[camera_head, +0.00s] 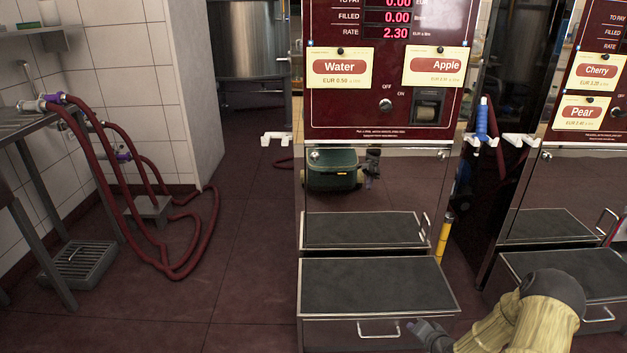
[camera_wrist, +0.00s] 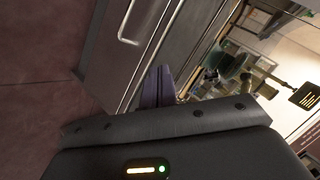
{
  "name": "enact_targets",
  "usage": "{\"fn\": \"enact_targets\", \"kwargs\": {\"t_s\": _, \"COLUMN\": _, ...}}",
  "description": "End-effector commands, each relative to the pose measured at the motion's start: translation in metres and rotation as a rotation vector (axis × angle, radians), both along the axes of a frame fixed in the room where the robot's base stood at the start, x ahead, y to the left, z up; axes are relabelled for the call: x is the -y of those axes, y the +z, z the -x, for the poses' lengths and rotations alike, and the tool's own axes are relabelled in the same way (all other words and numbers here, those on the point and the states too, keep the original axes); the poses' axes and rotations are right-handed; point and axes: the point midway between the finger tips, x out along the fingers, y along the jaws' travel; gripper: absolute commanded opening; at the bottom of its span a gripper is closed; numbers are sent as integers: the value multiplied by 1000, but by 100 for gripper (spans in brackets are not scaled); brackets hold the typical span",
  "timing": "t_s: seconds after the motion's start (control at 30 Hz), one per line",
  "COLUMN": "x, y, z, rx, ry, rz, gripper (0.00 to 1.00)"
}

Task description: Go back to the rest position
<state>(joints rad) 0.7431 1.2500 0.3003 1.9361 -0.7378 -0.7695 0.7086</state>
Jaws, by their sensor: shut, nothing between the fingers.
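My gripper (camera_head: 414,325) is at the lower right of the head view, in front of the dark-topped ledge (camera_head: 375,285) of the Water and Apple pump (camera_head: 380,120). Its fingers are close to the right end of the metal bar handle (camera_head: 378,334) on the front below that ledge; I cannot tell whether they touch it. In the wrist view, the two purplish-grey fingers (camera_wrist: 158,86) are together with nothing between them. A handle (camera_wrist: 130,22) on a metal front shows above left of them.
A Cherry and Pear pump (camera_head: 590,95) stands to the right, with its own ledge (camera_head: 565,270). Red hoses (camera_head: 165,265) loop on the floor at left, beside a metal table (camera_head: 40,122) and a grated drain box (camera_head: 78,262). The floor between (camera_head: 245,270) is clear.

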Motion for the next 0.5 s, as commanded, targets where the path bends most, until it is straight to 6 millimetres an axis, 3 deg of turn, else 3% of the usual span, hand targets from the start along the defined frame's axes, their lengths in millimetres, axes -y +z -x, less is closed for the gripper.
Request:
{"fn": "enact_targets", "kwargs": {"t_s": 0.03, "x": -7, "y": 17, "z": -1, "rx": -27, "ry": 36, "rz": 50, "gripper": 0}}
{"fn": "enact_targets", "kwargs": {"t_s": 0.23, "x": -27, "y": 68, "z": 8, "rx": -146, "ry": 147, "rz": 236, "gripper": 0}}
{"fn": "enact_targets", "kwargs": {"t_s": 0.5, "x": -54, "y": 143, "z": 39, "rx": -290, "ry": 264, "rz": 446, "gripper": 0}}
